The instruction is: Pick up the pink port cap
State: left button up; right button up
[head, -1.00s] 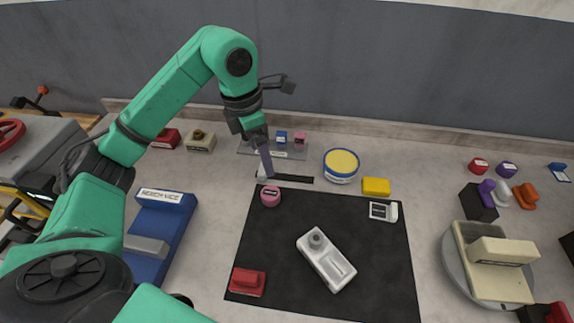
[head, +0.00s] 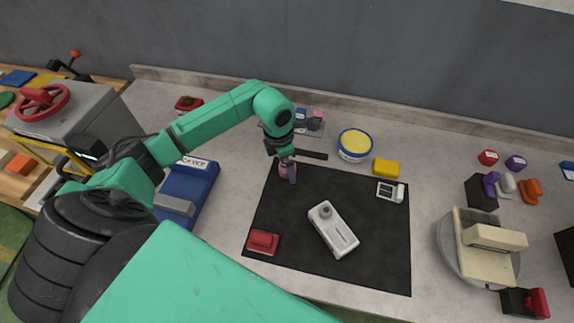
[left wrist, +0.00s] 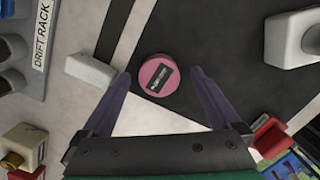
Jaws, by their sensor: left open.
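The pink port cap (left wrist: 157,78) is a short round cap with a dark label on top. It sits at the far left corner of the black mat (head: 375,262). In the head view the cap (head: 283,169) is partly hidden by my left gripper (head: 289,172), which is down at the cap. In the left wrist view my left gripper (left wrist: 160,72) is open, with its purple fingers on either side of the cap. Gaps show between the fingers and the cap there. My right gripper is not in view.
On the mat are a white device with a knob (head: 333,230), a red block (head: 263,242) and a small white piece (head: 390,192). A yellow-topped round tin (head: 354,146) and a yellow block (head: 386,168) stand behind it.

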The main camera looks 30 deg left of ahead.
pick_arm(q)
jog(key=c, duration=1.4)
